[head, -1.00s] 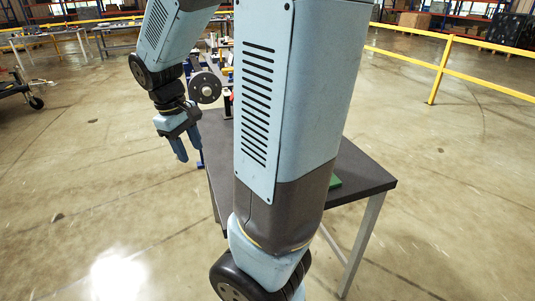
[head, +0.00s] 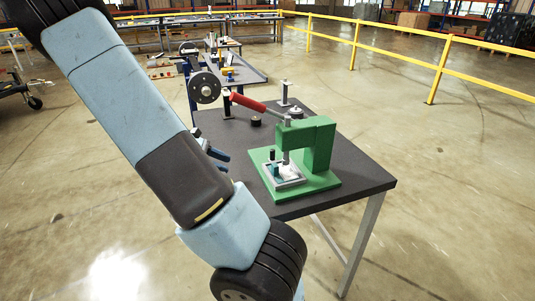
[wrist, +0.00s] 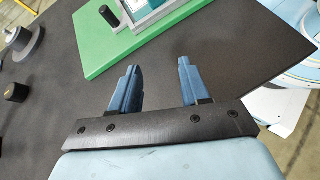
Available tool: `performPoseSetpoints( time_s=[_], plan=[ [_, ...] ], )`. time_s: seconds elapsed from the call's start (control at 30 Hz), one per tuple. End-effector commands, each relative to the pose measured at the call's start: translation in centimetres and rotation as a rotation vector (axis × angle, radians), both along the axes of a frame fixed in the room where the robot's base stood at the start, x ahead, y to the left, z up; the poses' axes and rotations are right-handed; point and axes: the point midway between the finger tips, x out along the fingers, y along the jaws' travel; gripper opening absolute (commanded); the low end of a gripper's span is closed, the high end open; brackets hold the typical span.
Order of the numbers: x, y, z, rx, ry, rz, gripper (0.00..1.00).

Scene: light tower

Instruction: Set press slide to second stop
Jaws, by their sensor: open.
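In the wrist view the green base (wrist: 105,60), the black knob (wrist: 108,16) and part of the slide (wrist: 150,18) show at the top. My gripper (wrist: 156,66) is open and empty, its blue fingers apart over the table, short of the base. In the head view its fingers (head: 216,153) are left of the press, partly behind my arm. The stops cannot be made out.
The table (head: 350,182) has bare room in front of and right of the press. A dark disc on a stand (head: 204,87), a small black knob (head: 256,122) and a post (head: 284,93) stand behind. A yellow railing (head: 400,60) runs beyond.

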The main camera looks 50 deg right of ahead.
Motion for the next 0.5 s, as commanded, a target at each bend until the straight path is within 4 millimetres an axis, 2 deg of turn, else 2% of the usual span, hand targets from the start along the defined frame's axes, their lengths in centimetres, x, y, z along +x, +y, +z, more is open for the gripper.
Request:
performPoseSetpoints(
  time_s=[0.23,0.5],
  plan=[
    [1.0,-3.0,-1.6,-0.135,0.227,0.081,0.46],
    [2.2,-5.3,-2.0,-0.255,0.419,0.147,0.46]
  ],
)
